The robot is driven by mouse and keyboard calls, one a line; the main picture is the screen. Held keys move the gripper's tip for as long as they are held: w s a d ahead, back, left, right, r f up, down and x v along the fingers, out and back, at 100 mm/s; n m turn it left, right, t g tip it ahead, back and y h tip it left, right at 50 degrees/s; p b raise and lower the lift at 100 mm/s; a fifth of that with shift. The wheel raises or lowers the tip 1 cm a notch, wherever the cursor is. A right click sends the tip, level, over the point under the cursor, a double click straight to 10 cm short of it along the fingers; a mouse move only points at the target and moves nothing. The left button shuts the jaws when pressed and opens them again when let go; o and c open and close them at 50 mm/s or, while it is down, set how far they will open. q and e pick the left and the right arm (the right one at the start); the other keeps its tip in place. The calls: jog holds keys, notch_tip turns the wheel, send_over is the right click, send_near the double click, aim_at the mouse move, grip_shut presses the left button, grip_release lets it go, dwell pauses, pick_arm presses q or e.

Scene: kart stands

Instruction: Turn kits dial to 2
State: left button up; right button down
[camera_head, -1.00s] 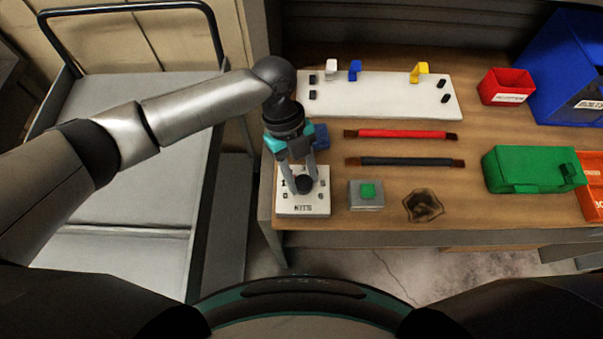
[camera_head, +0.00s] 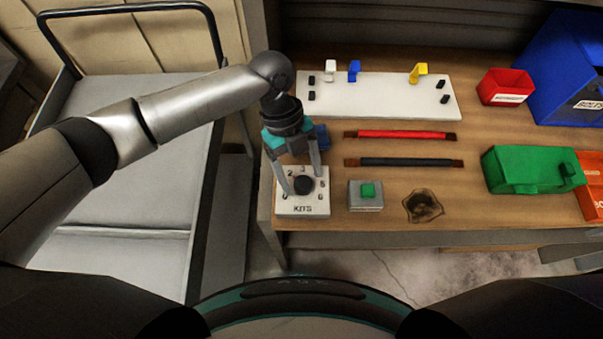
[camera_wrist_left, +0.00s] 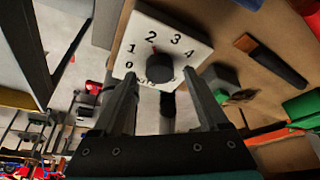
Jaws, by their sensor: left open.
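The kits dial is a black round knob (camera_head: 304,185) on a white box (camera_head: 312,209) marked KITS, with numbers around the knob. In the left wrist view the knob (camera_wrist_left: 160,72) has a small red mark on its rim, which points at the number 2 on the white face (camera_wrist_left: 190,58). My left gripper (camera_head: 301,181) is open over the box, its fingers spread to either side of the knob. In the left wrist view the gripper (camera_wrist_left: 165,84) shows a gap between each fingertip and the knob. My right gripper is not in view.
A grey box with a green button (camera_head: 368,190) stands just right of the dial box. Red (camera_head: 405,134) and dark (camera_head: 405,161) bars lie behind it. A white board (camera_head: 380,100) with hooks lies at the back. A green case (camera_head: 525,170) is at right.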

pick_arm(q)
jog(key=v, duration=1.4)
jog(key=shift+r, duration=0.15)
jog(key=shift+s, duration=0.2)
